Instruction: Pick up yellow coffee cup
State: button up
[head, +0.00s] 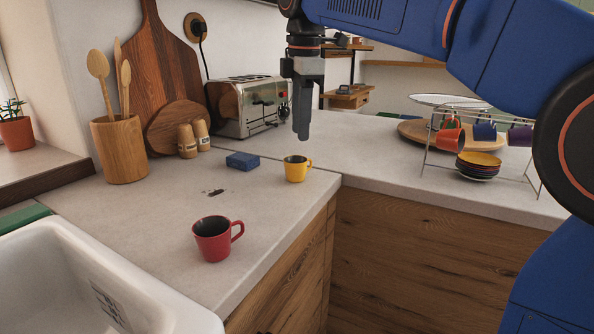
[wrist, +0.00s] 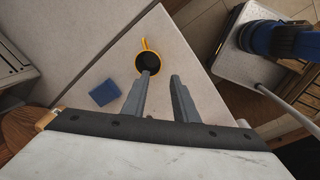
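The yellow coffee cup (head: 297,169) stands upright on the light countertop near its front edge, at the inner corner. My gripper (head: 302,138) points down above the counter, over the area by the cup. In the wrist view its two fingers (wrist: 164,75) are apart with nothing between them. The finger tip slightly overlaps the cup's near rim in that view; contact cannot be told.
A blue block (head: 243,161) lies left of the yellow cup. A red cup (head: 214,238) stands nearer the front edge. A toaster (head: 247,106) and wooden utensil holder (head: 120,148) stand behind. A cup rack (head: 478,145) is at right, a white sink (head: 90,285) at front left.

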aim_at(299, 165)
jog(key=f, duration=0.3)
jog(key=w+f, duration=0.1)
jog(key=f, duration=0.7)
jog(key=shift+w+a, duration=0.1)
jog(key=shift+w, duration=0.15)
grip_shut()
